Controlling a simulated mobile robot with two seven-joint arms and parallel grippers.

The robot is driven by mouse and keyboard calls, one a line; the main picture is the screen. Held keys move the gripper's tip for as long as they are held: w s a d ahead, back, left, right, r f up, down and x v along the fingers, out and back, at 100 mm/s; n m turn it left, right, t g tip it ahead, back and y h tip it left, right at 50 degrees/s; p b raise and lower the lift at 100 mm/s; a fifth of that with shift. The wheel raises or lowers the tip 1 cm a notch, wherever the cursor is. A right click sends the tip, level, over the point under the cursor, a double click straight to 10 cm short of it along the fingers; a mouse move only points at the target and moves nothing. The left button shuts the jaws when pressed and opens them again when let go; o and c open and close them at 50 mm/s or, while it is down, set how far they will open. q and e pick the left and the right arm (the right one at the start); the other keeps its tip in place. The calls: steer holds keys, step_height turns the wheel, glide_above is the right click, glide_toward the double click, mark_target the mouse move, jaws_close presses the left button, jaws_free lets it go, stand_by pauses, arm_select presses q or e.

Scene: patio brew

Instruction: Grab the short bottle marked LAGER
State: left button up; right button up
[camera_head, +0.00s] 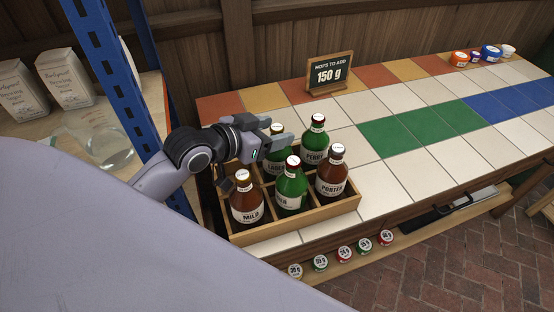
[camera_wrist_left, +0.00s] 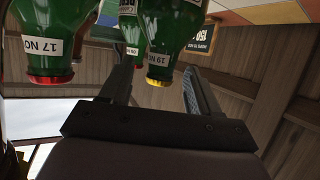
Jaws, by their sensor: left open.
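The green LAGER bottle (camera_head: 275,169) stands upright in the back row of a wooden crate (camera_head: 300,224), partly hidden by my left gripper. My left gripper (camera_head: 279,140) is open at its neck, coming in from the left. In the left wrist view, which is upside down, a green bottle with a yellow cap (camera_wrist_left: 165,42) shows between the open fingers (camera_wrist_left: 157,65). The fingers are apart, not closed on it. My right gripper is not in view.
The crate also holds brown MILD (camera_head: 246,208) and PORTER (camera_head: 331,178) bottles, a green PERRY (camera_head: 314,152) and another green bottle (camera_head: 290,190) in front. A sign (camera_head: 329,74) reads 150 g. A blue post (camera_head: 112,80) stands left.

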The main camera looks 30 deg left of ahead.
arm_select(q)
jaws_close()
stand_by(1.4)
steer(key=shift+w+r, duration=0.1)
